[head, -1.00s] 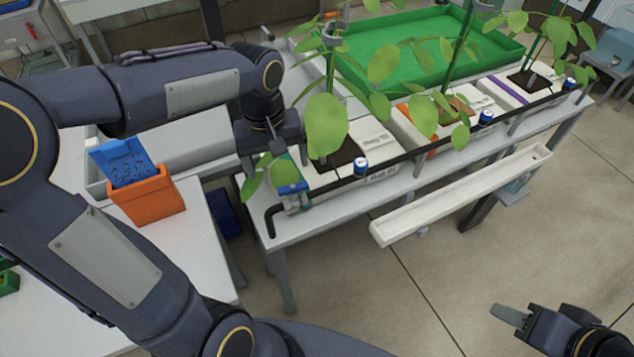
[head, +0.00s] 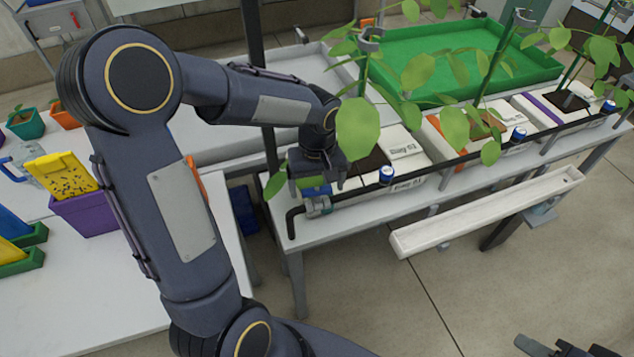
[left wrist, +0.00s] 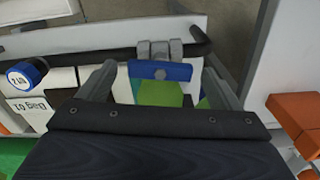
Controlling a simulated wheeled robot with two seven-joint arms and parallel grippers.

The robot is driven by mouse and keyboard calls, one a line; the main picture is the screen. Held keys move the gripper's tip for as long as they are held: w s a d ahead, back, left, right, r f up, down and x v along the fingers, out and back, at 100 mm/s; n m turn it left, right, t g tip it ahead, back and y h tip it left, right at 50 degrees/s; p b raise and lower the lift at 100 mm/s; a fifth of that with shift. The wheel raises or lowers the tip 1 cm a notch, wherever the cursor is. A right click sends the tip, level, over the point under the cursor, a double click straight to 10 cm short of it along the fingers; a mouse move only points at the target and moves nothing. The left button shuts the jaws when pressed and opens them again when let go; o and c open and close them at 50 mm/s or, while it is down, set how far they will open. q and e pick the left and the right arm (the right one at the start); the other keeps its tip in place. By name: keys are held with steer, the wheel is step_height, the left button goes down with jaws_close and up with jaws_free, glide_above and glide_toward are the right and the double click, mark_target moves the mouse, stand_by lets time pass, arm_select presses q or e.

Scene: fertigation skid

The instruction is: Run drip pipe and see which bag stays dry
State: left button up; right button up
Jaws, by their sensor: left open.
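The black drip pipe (head: 450,163) runs along the front of the white grow bags (head: 407,146). A grey valve (head: 318,206) with a blue handle sits at its left end, by the downturned elbow. My left gripper (head: 318,182) is just above this valve and partly hides it. In the left wrist view my left gripper (left wrist: 162,88) is open, with the blue handle (left wrist: 160,71) between its fingertips. I cannot tell whether they touch it. The nearest bag is labelled Bag 01 (left wrist: 28,106). My right gripper (head: 540,346) is cut off at the bottom edge.
Blue-capped fittings (head: 386,174) sit along the pipe, and plants rise from the bags. A white gutter (head: 490,210) hangs in front of the bench, with a green tray (head: 470,60) behind. A purple box (head: 85,212) with a yellow card stands on the left table.

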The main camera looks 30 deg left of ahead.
arm_select(q)
steer(key=c, duration=1)
steer(key=shift+m, duration=0.5)
steer(key=m, duration=0.7)
steer(key=shift+m, duration=0.3)
steer(key=m, duration=0.3)
steer(key=shift+r+p, duration=0.1)
steer(key=shift+p, duration=0.25)
steer(key=shift+m+p, duration=0.3)
steer(key=shift+m, duration=2.2)
